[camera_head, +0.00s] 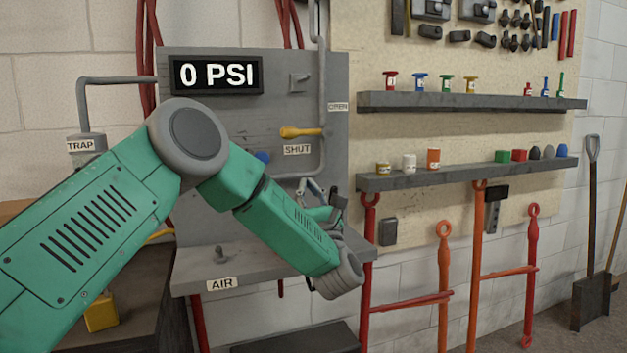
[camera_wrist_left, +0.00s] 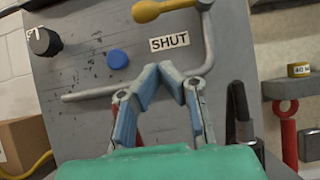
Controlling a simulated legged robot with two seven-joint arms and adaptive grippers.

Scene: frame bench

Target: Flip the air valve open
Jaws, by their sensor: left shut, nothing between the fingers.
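The air valve's yellow handle (camera_head: 298,132) lies level on the grey panel, its knob end to the left, just above the SHUT label (camera_head: 297,150). The OPEN label (camera_head: 338,106) is higher and to the right, beside the grey pipe. The handle also shows at the top edge of the left wrist view (camera_wrist_left: 155,10). My left gripper (camera_head: 312,187) is below the handle and apart from it. In the left wrist view its blue-padded fingers (camera_wrist_left: 165,70) are shut with nothing between them, below the SHUT label. My right gripper is not in view.
The display (camera_head: 215,75) reads 0 PSI. A blue knob (camera_wrist_left: 117,58) and a grey pipe (camera_wrist_left: 95,95) are close to my left fingers. My left arm covers part of the panel and shelf. Shelves with small items (camera_head: 470,102) and red and orange tools stand to the right.

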